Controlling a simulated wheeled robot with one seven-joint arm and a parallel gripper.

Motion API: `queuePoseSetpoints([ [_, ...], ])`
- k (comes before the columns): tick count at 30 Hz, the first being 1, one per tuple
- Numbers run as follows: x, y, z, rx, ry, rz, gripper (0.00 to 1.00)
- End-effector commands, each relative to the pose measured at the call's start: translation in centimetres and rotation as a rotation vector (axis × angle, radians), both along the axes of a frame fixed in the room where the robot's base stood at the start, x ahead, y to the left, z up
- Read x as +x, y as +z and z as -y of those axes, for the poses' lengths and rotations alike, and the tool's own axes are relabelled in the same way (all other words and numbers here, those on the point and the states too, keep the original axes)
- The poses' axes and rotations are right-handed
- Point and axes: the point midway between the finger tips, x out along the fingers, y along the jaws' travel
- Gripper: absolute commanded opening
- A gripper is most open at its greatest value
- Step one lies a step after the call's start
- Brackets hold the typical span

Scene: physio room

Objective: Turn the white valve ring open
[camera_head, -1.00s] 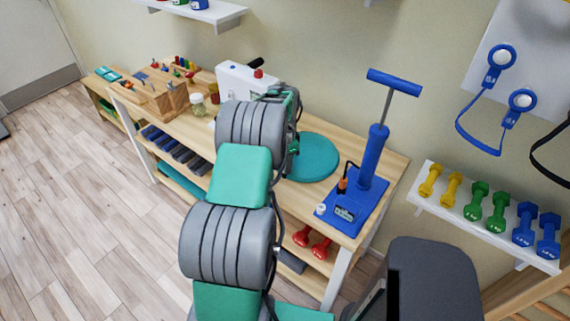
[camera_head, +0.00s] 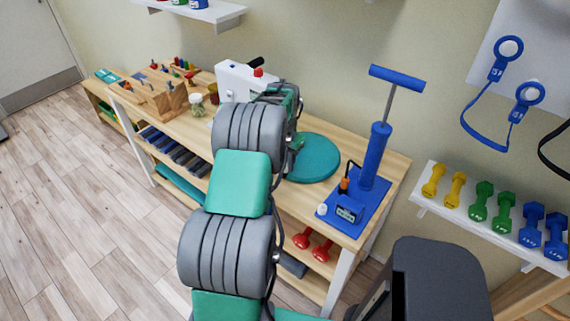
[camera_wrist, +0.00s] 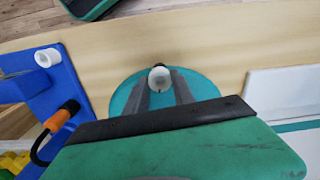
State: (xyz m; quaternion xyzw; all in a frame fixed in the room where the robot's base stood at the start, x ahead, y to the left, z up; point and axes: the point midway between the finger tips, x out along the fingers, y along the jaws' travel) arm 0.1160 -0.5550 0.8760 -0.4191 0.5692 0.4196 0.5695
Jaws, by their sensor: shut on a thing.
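The white valve ring (camera_wrist: 160,80) shows in the wrist view over the teal round cushion (camera_wrist: 205,86), between the tips of my gripper (camera_wrist: 161,88). The two grey fingers are shut on it from both sides. A small dark spot shows at its upper edge. In the head view the teal cushion (camera_head: 316,160) lies on the wooden bench top, and my arm hides the ring and the fingertips. My dark gripper body and green wrist cover fill the lower part of the wrist view.
A blue hand pump (camera_head: 374,155) stands on the bench right of the cushion. A small white cap (camera_head: 322,210) and an orange-tipped black hose (camera_head: 344,185) are on its base. A white box (camera_head: 232,80) and a jar (camera_head: 197,104) stand left. Dumbbells sit on a shelf (camera_head: 425,205) at right.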

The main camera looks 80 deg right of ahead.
Motion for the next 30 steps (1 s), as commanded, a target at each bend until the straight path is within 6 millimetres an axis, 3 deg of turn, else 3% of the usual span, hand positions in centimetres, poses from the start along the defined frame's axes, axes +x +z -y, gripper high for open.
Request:
queuePoseSetpoints([
  [14,0.0,0.2,0.1,-0.003,0.016,0.000,0.00],
  [15,0.0,0.2,0.1,-0.003,0.016,0.000,0.33],
  [17,0.0,0.2,0.1,-0.003,0.015,0.000,0.38],
  [25,0.0,0.2,0.1,-0.002,0.015,0.000,0.39],
  [30,0.0,2.4,0.2,-0.007,0.015,0.001,0.39],
])
